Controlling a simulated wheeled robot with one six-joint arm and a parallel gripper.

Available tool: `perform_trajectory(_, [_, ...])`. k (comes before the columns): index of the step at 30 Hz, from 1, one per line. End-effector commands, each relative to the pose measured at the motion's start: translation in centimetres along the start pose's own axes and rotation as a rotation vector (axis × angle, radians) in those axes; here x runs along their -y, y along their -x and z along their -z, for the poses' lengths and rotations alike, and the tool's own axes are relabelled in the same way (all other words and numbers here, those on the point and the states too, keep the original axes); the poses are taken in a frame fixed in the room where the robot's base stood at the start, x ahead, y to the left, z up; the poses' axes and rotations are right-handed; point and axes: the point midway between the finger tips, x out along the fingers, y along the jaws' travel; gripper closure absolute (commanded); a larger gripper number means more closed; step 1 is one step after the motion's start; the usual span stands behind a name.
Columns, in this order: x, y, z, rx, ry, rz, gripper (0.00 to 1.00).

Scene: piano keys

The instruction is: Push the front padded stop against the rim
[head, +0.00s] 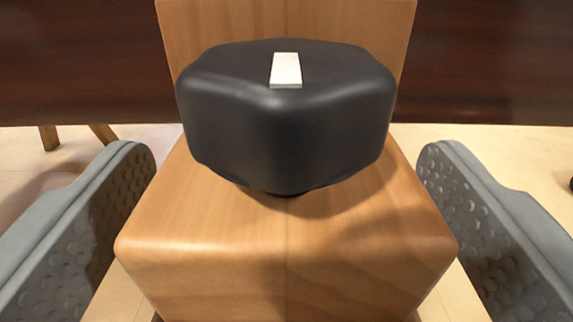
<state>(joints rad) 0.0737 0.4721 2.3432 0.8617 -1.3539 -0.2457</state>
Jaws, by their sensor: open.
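A black padded stop (283,120), rounded and many-sided, sits on a light wooden block (287,235) in the middle of the head view. A small white rectangular tab (286,70) lies on top of it. My gripper (288,185) is open, with one grey dimpled finger at the left and one at the right. The fingers stand on either side of the wooden block and do not touch the stop. The underside of the stop is mostly hidden. I cannot clearly make out a rim.
A wooden upright (290,18) rises behind the stop. Dark reddish-brown panels (80,60) stand behind on both sides. A wooden leg (49,138) shows at the far left. Pale floor (500,155) lies open on both sides of the block.

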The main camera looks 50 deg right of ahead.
Motion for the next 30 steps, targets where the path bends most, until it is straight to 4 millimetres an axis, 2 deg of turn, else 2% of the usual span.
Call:
perform_trajectory(4, [0.0,0.0,0.0,0.0,0.0,0.0,0.17])
perform_trajectory(13, [0.0,0.0,0.0,0.0,0.0,0.0,0.75])
perform_trajectory(19, [0.0,-0.7,0.0,0.0,-0.001,0.0,0.77])
perform_trajectory(26, [0.0,-3.6,0.1,-0.001,0.0,0.0,0.77])
perform_trajectory(30, [0.0,-3.8,0.0,-0.001,0.0,0.001,0.77])
